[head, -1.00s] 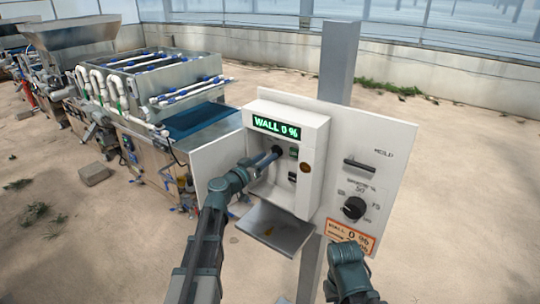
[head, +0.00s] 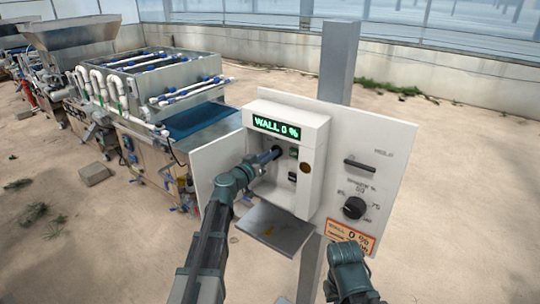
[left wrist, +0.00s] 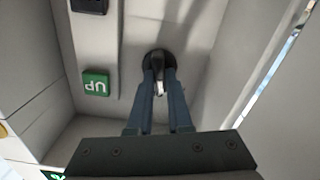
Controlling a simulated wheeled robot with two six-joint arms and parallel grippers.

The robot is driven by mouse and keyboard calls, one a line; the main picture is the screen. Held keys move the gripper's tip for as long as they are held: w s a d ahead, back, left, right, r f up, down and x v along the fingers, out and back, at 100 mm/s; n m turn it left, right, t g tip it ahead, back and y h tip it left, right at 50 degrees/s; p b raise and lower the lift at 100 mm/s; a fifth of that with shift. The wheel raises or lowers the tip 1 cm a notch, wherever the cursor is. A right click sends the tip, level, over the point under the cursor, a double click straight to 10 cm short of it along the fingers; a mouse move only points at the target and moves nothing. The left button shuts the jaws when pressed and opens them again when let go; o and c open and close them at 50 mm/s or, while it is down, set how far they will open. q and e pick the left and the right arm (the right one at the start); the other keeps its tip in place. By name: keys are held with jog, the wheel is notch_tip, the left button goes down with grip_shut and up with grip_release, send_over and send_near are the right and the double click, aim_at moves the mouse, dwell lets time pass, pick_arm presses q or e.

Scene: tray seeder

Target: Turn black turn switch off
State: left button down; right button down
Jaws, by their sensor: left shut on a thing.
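The black turn switch (left wrist: 158,64) sits on the back wall inside the open white control box (head: 316,130). In the head view, the switch (head: 278,150) is mostly hidden by my left gripper (head: 271,156), which reaches into the box. In the left wrist view, the two fingers of my left gripper (left wrist: 160,82) are shut on the switch's knob, one on each side. My right arm shows at the lower right of the head view, below the panel; I see no fingers of its gripper.
A green UP button (left wrist: 95,84) is close beside the switch. The display (head: 276,127) reads WALL 0 %. A larger dial (head: 354,207) and a handle (head: 359,166) are on the outer panel. The box's open door (head: 214,166) and a metal shelf (head: 272,231) flank my left arm.

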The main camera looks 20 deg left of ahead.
dwell(0.3)
pick_arm(q)
jog(key=shift+w+a+f+n, duration=0.1)
jog(key=shift+a+n, duration=0.05)
jog(key=shift+n, duration=2.1)
jog(key=shift+a+f+n, duration=0.1)
jog(key=shift+n, duration=2.15)
jog(key=c, duration=0.8)
grip_release()
jog(key=shift+c, duration=0.2)
